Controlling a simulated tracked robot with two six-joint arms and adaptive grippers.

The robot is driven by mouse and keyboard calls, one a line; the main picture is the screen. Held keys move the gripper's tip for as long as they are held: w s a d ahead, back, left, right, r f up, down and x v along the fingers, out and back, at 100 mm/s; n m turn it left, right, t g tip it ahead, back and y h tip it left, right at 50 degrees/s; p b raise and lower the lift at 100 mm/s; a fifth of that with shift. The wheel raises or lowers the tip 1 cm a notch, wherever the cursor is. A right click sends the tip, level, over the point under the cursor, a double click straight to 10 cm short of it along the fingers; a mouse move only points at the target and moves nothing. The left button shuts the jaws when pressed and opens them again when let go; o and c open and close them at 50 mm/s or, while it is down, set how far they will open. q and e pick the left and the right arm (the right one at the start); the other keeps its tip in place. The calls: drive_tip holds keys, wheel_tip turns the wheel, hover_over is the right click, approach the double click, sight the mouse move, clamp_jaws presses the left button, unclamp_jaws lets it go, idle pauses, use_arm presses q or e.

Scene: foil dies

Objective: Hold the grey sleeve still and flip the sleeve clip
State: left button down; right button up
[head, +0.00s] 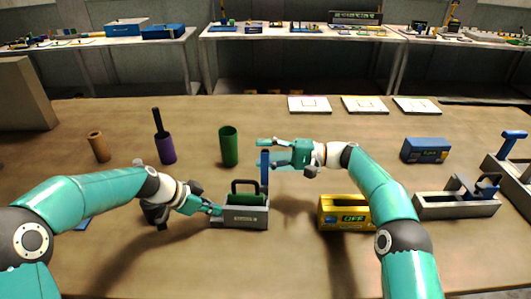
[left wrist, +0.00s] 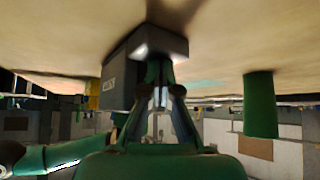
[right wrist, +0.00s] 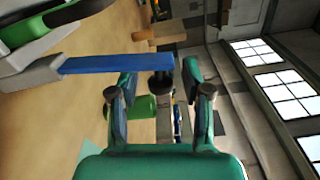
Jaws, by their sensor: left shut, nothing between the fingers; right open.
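The grey sleeve (head: 243,222) is a low open box on the table, with a green insert and a black loop handle in its top. The sleeve clip (head: 264,172) is a blue bar standing upright at its right end. My left gripper (head: 216,210) is shut and empty, its tips at the sleeve's left end. In the left wrist view the tips meet the sleeve (left wrist: 120,80); exact contact is hard to tell. My right gripper (head: 264,148) is open at the clip's upper end. In the right wrist view the blue clip (right wrist: 110,64) reaches between the spread fingers.
A green cylinder (head: 228,146), a purple cup (head: 165,149) and a brown tube (head: 98,146) stand behind left. A yellow box (head: 345,211) is right of the sleeve. A blue box (head: 426,150) and a grey holder (head: 455,206) are farther right. White pads (head: 309,104) lie behind.

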sight(263, 176)
clamp_jaws()
drive_tip(key=shift+f, duration=0.1)
drive_tip(key=shift+s, duration=0.1)
idle(0.3)
drive_tip(key=shift+s+r+n, duration=0.2)
drive_tip(key=shift+s+n, duration=0.25)
drive_tip(key=shift+n, duration=0.3)
drive_tip(key=shift+s+r+n, duration=0.2)
drive_tip(key=shift+s+n, duration=0.25)
drive_tip(key=shift+n, duration=0.3)
drive_tip(key=s+n, duration=0.2)
drive_tip(key=n, duration=0.1)
drive_tip(key=shift+s+a, duration=0.15)
drive_tip(key=shift+s, duration=0.15)
drive_tip(key=s+n, duration=0.1)
drive_tip(key=n, duration=0.1)
drive_tip(key=s+n, duration=0.1)
drive_tip(key=n, duration=0.1)
drive_tip(key=shift+s+a+f+n, duration=0.1)
drive_tip(key=shift+s+f+n, duration=0.2)
drive_tip(key=shift+s+f, duration=0.05)
drive_tip(key=shift+s+f+n, duration=0.15)
drive_tip(key=shift+s+n, duration=0.1)
drive_tip(key=shift+n, duration=0.6)
drive_tip(key=shift+s+f+n, duration=0.1)
drive_tip(key=shift+s+n, duration=0.15)
drive_tip(key=shift+n, duration=0.6)
